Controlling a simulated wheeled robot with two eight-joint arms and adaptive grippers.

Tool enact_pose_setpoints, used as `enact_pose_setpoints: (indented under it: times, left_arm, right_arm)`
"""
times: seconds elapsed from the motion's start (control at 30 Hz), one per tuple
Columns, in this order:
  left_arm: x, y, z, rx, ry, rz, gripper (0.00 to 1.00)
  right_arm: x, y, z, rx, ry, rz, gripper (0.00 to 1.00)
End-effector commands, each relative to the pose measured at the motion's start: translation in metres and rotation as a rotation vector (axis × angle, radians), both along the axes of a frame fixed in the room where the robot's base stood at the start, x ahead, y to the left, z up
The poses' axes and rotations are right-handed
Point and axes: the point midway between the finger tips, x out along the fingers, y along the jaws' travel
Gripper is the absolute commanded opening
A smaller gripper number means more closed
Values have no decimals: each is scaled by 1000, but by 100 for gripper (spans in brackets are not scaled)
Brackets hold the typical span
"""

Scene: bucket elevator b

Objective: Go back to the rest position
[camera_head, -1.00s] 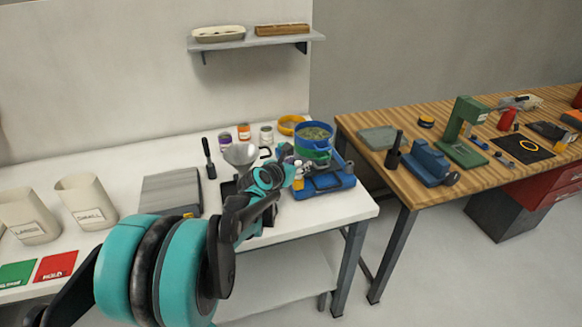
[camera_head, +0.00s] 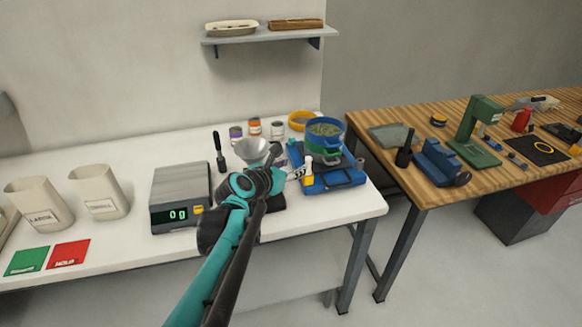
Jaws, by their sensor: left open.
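My left arm comes in from the bottom of the head view and reaches over the front of the white table (camera_head: 120,262). A metal funnel (camera_head: 252,150) stands just behind my wrist. My right gripper is out of view.
A scale (camera_head: 178,190) reading 0 g stands left of my wrist. Two beige containers (camera_head: 38,203) and green and red cards (camera_head: 68,253) lie farther left. A wooden bench (camera_head: 385,135) with tools stands at right. The floor between the tables is clear.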

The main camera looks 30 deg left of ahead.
Motion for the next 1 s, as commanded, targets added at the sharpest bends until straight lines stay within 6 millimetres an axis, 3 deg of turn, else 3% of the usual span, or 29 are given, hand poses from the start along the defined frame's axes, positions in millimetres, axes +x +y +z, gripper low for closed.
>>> enact_pose_setpoints:
  times: [0.33,0.47,0.67,0.8,1.0]
  left_arm:
    - [0,-2,0,7,3,-5,43]
    - [-4,-24,-5,143,42,-97,43]
    - [-37,-107,-31,761,179,-539,43]
    - [-75,-158,-55,1282,232,-940,43]
    - [-134,-198,-87,1969,206,-1507,43]
  right_arm:
    - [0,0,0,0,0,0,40]
    - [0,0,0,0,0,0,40]
    - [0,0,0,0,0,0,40]
    - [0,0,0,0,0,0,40]
    - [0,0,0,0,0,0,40]
